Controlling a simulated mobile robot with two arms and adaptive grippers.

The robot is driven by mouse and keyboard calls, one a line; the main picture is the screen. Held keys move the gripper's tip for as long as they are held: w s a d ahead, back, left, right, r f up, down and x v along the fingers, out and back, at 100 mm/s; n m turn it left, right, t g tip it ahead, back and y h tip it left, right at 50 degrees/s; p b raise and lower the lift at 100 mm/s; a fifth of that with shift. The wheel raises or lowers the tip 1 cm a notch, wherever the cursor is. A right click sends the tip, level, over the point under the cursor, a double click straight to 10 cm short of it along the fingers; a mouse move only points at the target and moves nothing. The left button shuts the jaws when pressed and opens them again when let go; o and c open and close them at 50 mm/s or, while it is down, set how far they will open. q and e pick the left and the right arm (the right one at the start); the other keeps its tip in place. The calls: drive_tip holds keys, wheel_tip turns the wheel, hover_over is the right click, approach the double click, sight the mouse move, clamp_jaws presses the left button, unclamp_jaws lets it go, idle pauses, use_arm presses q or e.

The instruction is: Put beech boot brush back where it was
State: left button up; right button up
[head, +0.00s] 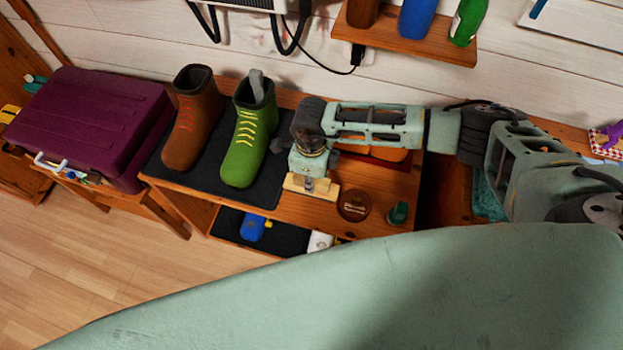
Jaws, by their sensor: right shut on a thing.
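The beech boot brush, a pale wooden block (297,186), is in the head view at the middle of the wooden bench top (280,212). My right gripper (312,178) reaches in from the right and is shut on it from above. The gripper hides part of the brush. I cannot tell whether the brush touches the bench or hangs just above it. A dark mat (258,192) lies to its left, bearing a brown boot (192,125) and a green boot (246,145), both upright. My left gripper is not in view.
A round brown tin (353,205) and a small green item (397,213) are right of the brush. A lower shelf holds a blue item (252,228). A purple suitcase (90,122) is at the left. A wall shelf (400,38) overhangs behind my right arm.

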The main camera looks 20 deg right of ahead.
drive_tip(key=shift+f, duration=0.7)
drive_tip(key=shift+f, duration=0.1)
drive_tip(key=shift+f, duration=0.15)
drive_tip(key=o, duration=1)
